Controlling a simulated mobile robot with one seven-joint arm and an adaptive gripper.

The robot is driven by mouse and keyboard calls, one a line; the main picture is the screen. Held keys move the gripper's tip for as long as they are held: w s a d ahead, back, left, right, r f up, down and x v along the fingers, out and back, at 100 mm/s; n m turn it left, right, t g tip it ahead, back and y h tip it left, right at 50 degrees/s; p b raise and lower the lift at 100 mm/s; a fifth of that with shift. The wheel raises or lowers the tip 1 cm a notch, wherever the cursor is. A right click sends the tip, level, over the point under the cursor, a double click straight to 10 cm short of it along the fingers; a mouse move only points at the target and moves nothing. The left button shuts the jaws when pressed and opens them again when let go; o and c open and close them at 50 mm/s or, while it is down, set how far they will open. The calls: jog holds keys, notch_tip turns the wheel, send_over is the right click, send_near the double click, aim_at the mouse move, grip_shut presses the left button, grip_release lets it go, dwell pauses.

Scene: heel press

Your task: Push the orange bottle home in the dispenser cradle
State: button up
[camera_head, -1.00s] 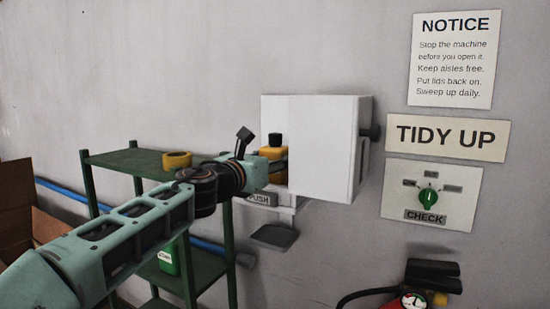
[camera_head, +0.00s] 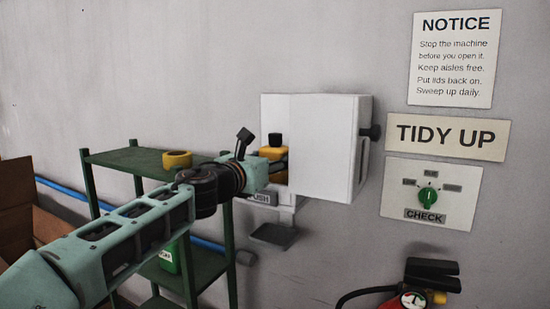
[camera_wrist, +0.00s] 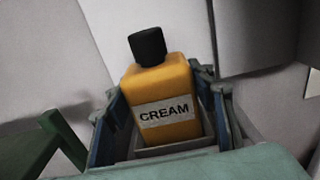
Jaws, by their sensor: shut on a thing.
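The orange bottle (camera_head: 271,153) with a black cap stands in the open left side of the white dispenser (camera_head: 325,150) on the wall. In the wrist view the bottle (camera_wrist: 172,87) carries a CREAM label and looks slightly tilted. Its base sits behind the low grey front wall of the cradle (camera_wrist: 175,147). My gripper (camera_head: 281,166) reaches in from the left at the bottle. In the wrist view its fingers (camera_wrist: 166,110) lie on both sides of the bottle, shut on it. How deep the base sits in the cradle is hidden.
A PUSH plate (camera_head: 260,198) and a grey drip tray (camera_head: 273,235) are below the dispenser. A green shelf (camera_head: 120,157) with a yellow roll (camera_head: 177,159) stands to the left. A green CHECK knob (camera_head: 428,198) and a fire extinguisher (camera_head: 425,285) are to the right.

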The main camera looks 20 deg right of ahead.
aim_at(275, 134)
jog(key=shift+f, duration=0.3)
dwell(0.9)
jog(key=o, duration=1.8)
jog(key=shift+r, duration=0.1)
jog(key=shift+o, duration=0.2)
jog(key=shift+r, duration=0.15)
notch_tip(275, 134, up, 7)
jog(key=p, duration=0.7)
